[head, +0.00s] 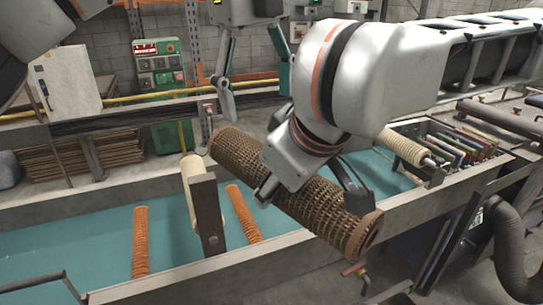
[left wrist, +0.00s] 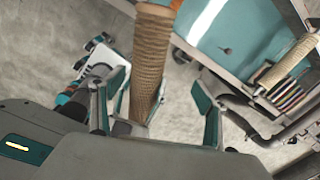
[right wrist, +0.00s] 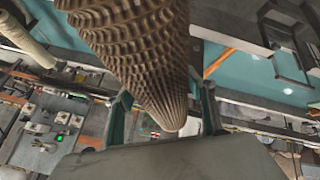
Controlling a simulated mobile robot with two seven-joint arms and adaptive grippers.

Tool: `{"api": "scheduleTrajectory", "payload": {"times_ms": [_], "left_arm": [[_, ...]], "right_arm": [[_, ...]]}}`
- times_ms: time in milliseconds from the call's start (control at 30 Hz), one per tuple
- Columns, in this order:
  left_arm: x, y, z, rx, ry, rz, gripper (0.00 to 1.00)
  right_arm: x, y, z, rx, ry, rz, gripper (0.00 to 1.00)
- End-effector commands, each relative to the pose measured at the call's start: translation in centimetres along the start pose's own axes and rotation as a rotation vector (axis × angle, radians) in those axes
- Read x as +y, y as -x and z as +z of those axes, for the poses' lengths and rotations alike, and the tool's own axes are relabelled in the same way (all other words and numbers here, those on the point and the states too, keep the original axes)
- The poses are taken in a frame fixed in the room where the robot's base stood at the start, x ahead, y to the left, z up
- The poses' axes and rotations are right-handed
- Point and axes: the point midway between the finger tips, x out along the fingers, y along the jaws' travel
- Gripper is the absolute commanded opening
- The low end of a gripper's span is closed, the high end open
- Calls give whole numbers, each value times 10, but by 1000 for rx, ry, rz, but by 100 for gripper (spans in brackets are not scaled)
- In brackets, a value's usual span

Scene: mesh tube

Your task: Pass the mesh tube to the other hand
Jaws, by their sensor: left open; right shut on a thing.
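The brown mesh tube (head: 325,205) is held in the air, slanting down from upper left to lower right in the head view. My right gripper (head: 310,190) is shut on its middle section; the tube also shows between the fingers in the right wrist view (right wrist: 145,60). My left gripper (head: 252,100) is open, near the tube's upper left end. In the left wrist view the tube (left wrist: 150,60) reaches down between the two spread fingers (left wrist: 158,112). I cannot tell whether it touches them.
Below is a teal-floored trough (head: 85,245) with a grey rim. Two orange mesh tubes (head: 140,240) (head: 243,213) lie in it. A cream roll (head: 190,185) stands by a dark post (head: 207,215); another roll (head: 400,147) lies right, beside a rack of coloured plates (head: 465,142).

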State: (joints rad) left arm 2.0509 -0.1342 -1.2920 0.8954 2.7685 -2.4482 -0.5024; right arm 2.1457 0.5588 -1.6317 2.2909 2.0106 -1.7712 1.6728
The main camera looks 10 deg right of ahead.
Motion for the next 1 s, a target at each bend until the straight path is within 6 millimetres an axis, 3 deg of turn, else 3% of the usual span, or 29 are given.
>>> {"api": "scheduleTrajectory", "payload": {"times_ms": [467,767,1000], "left_arm": [[25,-26,13,45,13,-186,74],[57,-35,16,53,21,-423,74],[88,-35,8,38,7,-624,74]], "right_arm": [[-2,4,3,2,-1,2,10],[-2,4,3,3,-1,2,10],[-2,4,3,3,-1,2,10]]}}
